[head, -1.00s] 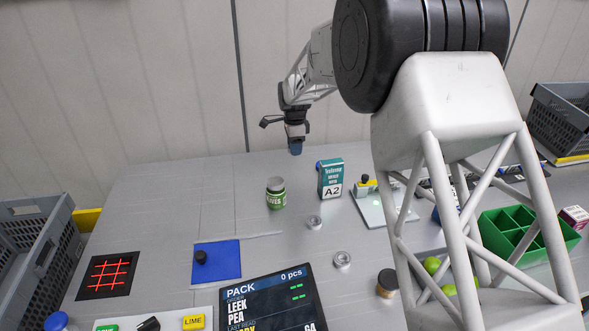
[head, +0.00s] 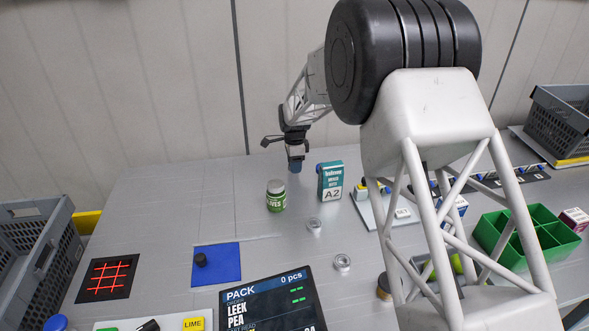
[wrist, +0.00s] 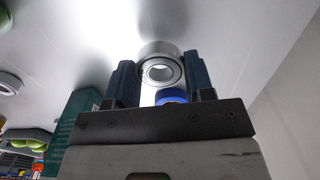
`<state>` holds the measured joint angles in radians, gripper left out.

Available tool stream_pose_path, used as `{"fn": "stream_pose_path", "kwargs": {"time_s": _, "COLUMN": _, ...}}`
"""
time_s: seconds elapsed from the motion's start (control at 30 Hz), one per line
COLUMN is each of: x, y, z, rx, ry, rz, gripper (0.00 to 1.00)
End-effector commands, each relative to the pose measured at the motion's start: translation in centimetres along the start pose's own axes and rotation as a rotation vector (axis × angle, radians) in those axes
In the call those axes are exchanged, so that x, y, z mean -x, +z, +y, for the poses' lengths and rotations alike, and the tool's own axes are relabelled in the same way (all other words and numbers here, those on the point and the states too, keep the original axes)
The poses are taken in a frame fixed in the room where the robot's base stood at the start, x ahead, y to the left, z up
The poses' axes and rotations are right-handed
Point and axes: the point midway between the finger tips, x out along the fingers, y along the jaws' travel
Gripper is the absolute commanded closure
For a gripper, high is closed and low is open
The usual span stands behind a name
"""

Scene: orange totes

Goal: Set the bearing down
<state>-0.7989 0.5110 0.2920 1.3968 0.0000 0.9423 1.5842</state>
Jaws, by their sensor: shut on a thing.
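My gripper (head: 295,166) points down at the back of the table, left of the teal A2 box (head: 331,181). In the wrist view it is shut on a silver ring bearing (wrist: 160,70), held between the two blue fingertips (wrist: 160,82). The held bearing is hidden in the head view. A dark shadow lies beside it on the grey table (head: 180,190); I cannot tell whether it touches. Two other silver rings lie on the table, one near (head: 314,225) and one further forward (head: 342,262).
A green-labelled jar (head: 276,196) stands just in front of my gripper. A blue mat (head: 217,274) with a black knob-like piece is at front left. A PACK screen (head: 270,308), a green divided tray (head: 550,240) and grey crates (head: 35,245) stand around. Table left of the jar is clear.

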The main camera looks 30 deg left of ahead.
Motion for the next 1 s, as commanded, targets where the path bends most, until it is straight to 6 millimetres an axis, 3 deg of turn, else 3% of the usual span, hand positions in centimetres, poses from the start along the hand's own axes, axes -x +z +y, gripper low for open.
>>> {"fn": "stream_pose_path", "kwargs": {"time_s": 0.2, "x": -2.1, "y": 0.0, "z": 0.0, "rx": 0.0, "ry": 0.0, "rz": 0.0, "gripper": 0.77}}
{"fn": "stream_pose_path", "kwargs": {"time_s": 0.7, "x": -2.6, "y": 0.0, "z": 0.0, "rx": 0.0, "ry": -0.001, "rz": 0.0, "gripper": 0.77}}
{"fn": "stream_pose_path", "kwargs": {"time_s": 0.73, "x": -2.6, "y": 0.0, "z": 0.0, "rx": 0.0, "ry": -0.001, "rz": 0.0, "gripper": 0.47}}
{"fn": "stream_pose_path", "kwargs": {"time_s": 0.87, "x": -2.6, "y": 0.0, "z": 0.0, "rx": 0.0, "ry": 0.0, "rz": 0.0, "gripper": 0.27}}
{"fn": "stream_pose_path", "kwargs": {"time_s": 1.0, "x": -2.6, "y": 0.0, "z": 0.0, "rx": 0.0, "ry": 0.0, "rz": 0.0, "gripper": 0.26}}
